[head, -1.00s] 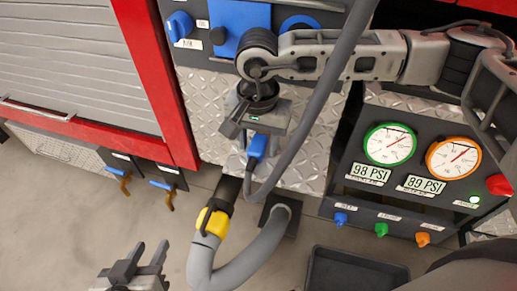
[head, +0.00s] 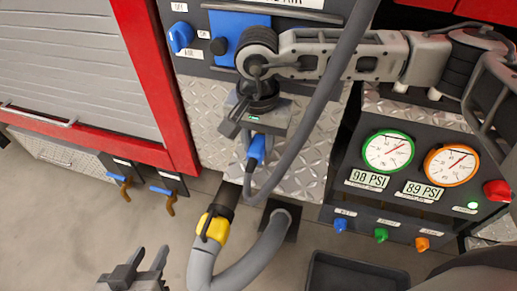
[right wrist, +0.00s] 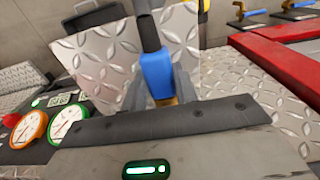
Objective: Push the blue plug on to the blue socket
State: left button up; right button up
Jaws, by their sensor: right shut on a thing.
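The blue plug (head: 256,150) is on a grey hose and hangs below my right gripper (head: 254,133), in front of the diamond plate. In the right wrist view the blue plug (right wrist: 157,75) sits between the two fingers of the right gripper (right wrist: 162,90), with a brass tip at its near end. My left gripper (head: 140,265) is open and empty low at the left. A blue plate (head: 240,30) with a black round part (head: 218,46) is on the upper panel, partly behind my right arm. I cannot tell which part is the blue socket. The plug is apart from this panel.
A blue knob (head: 181,37) is left of the blue plate. A thick grey hose with a yellow coupling (head: 215,228) is below the plug. A gauge console (head: 375,205) with blue, green and orange knobs stands right. A black tray (head: 355,272) lies low.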

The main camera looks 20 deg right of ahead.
aim_at(258, 142)
jog(key=shift+r+p, duration=0.75)
jog(key=shift+r, duration=1.25)
